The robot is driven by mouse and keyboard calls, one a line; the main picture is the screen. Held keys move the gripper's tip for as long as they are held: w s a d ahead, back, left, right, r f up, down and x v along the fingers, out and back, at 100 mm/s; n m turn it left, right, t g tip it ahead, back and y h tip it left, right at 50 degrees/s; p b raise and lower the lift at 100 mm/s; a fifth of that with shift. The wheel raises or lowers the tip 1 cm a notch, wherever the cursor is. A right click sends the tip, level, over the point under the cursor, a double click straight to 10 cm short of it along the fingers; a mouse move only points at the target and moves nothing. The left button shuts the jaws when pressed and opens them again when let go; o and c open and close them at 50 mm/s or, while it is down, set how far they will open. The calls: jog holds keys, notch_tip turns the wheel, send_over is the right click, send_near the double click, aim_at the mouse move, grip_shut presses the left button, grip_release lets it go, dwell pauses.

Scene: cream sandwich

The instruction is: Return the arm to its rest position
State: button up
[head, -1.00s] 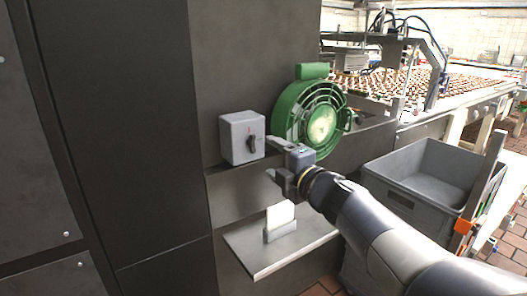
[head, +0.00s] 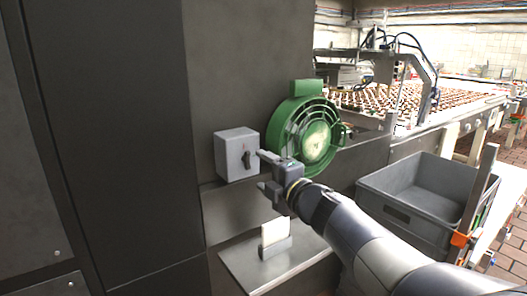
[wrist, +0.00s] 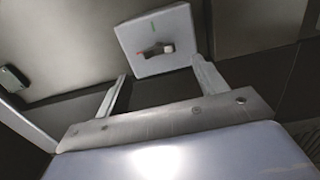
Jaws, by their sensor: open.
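My gripper (head: 264,170) is open and empty, with its two fingers apart, one above the other in the head view. Its fingertips are close to the front of a grey switch box (head: 228,154) with a dark knob (head: 246,159), mounted on the dark machine wall. I cannot tell from the head view whether a finger touches the box. In the wrist view the switch box (wrist: 142,35) shows beyond the open gripper (wrist: 160,67), its knob (wrist: 155,50) lying between and past the fingertips. My arm reaches in from the lower right.
A green round fan (head: 300,90) sits just behind and right of my gripper. Below is a small grey shelf (head: 250,278) with a white card in a holder (head: 274,233). A grey crate (head: 400,212) stands to the right, near a conveyor (head: 450,122) with many small items.

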aim_at(249, 162)
jog(key=x, duration=0.6)
jog(key=shift+w+a, duration=0.2)
